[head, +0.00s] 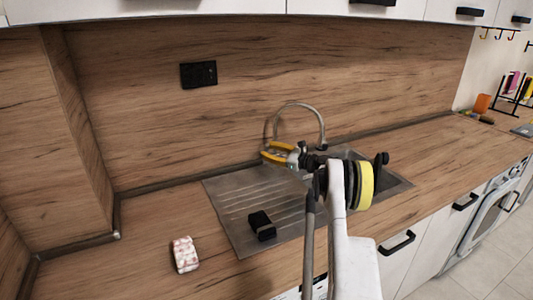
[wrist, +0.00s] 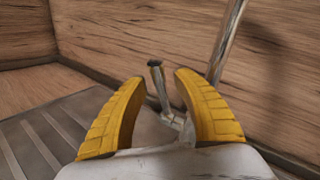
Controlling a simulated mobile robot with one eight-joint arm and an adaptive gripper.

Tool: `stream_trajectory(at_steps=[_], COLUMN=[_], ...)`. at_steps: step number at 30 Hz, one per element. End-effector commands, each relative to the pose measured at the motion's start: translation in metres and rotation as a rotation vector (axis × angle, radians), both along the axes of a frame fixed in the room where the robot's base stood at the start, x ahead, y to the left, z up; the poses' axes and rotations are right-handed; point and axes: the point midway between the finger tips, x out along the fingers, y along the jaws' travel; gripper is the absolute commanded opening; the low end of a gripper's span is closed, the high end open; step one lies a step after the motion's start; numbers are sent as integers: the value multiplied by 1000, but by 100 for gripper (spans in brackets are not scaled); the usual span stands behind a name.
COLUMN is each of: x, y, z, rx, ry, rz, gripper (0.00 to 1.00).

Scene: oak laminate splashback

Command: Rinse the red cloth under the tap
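My gripper (head: 272,153) has yellow fingers and is over the sink at the foot of the tap. In the wrist view its fingers (wrist: 158,82) stand apart with no cloth between them. The tap (head: 322,122) has a tall curved metal spout, and its pipe also shows in the wrist view (wrist: 228,42). The tap's lever (wrist: 158,85) appears in the gap between the fingers; I cannot tell whether they touch it. I see no plainly red cloth. My arm hides much of the sink basin (head: 398,184). No running water can be made out.
A black block-like item (head: 262,225) lies on the steel drainboard (head: 228,192). A white and red patterned item (head: 185,254) lies on the wooden counter left of it. The splashback (head: 150,100) rises close behind the tap. An orange item (head: 482,103) stands far right. The right counter is mostly clear.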

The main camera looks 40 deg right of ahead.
Motion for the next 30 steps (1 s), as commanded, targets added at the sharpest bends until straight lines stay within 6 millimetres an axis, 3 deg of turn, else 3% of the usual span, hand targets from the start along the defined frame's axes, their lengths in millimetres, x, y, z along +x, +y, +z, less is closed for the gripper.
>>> stream_trajectory(at_steps=[11,12,15,25,30], x=[9,9,8,7,-3], y=[3,3,3,3,6], z=[1,1,1,-2,-14], rx=[0,0,0,-4,-36], ry=[0,0,0,-15,-154], rz=[-1,-1,-1,0,1], gripper=[36,31,1,0,0])
